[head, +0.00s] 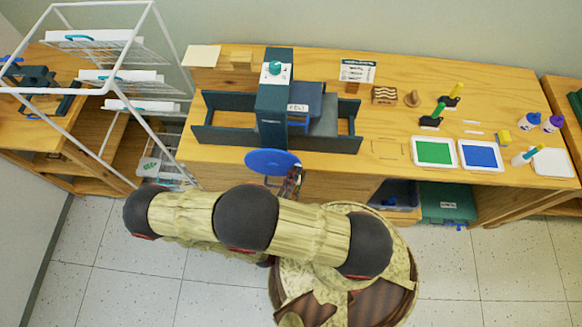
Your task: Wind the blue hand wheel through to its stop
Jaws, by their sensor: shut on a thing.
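The blue hand wheel (268,162) is on the front of the dark press (275,95), below the press bed (335,143), at the table's front edge. My gripper (292,177) is at the wheel's lower right edge and is shut on it. My arm comes up from below, and the fingertips are small and partly hidden. I cannot tell whether they hold the rim or a handle on it. The wheel's turn angle cannot be read.
On the table right of the press are a green tray (434,138), a blue tray (463,155), stamps and bottles. A white wire rack (110,90) stands to the left. Under the table are a grey bin (397,192) and a green crate (447,203). Floor is clear at lower left.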

